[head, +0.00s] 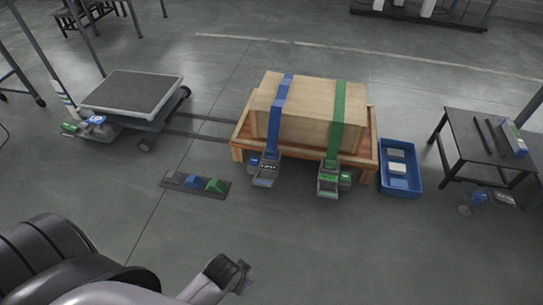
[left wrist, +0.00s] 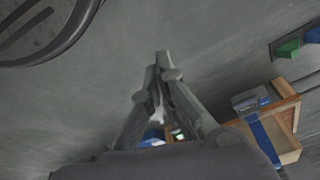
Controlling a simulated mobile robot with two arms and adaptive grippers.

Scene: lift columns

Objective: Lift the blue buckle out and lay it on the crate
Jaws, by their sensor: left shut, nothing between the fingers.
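The blue buckle (head: 265,171), a grey ratchet with blue parts, hangs at the lower end of the blue strap (head: 279,112) at the front of the crate. It also shows at the right in the left wrist view (left wrist: 251,99). The crate (head: 308,112) is a light wooden box on an orange-brown wooden frame (head: 366,158). My left gripper (head: 244,276) is low in the head view, in front of and apart from the buckle. Its fingers (left wrist: 162,60) are together and empty. My right gripper is not in view.
A green strap (head: 337,115) with a green buckle (head: 329,180) hangs beside the blue one. A dark mat (head: 178,187) with blue and green blocks lies left. A blue bin (head: 413,187) and a dark table (head: 462,135) stand right; a platform cart (head: 130,93) stands left. Floor before the crate is clear.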

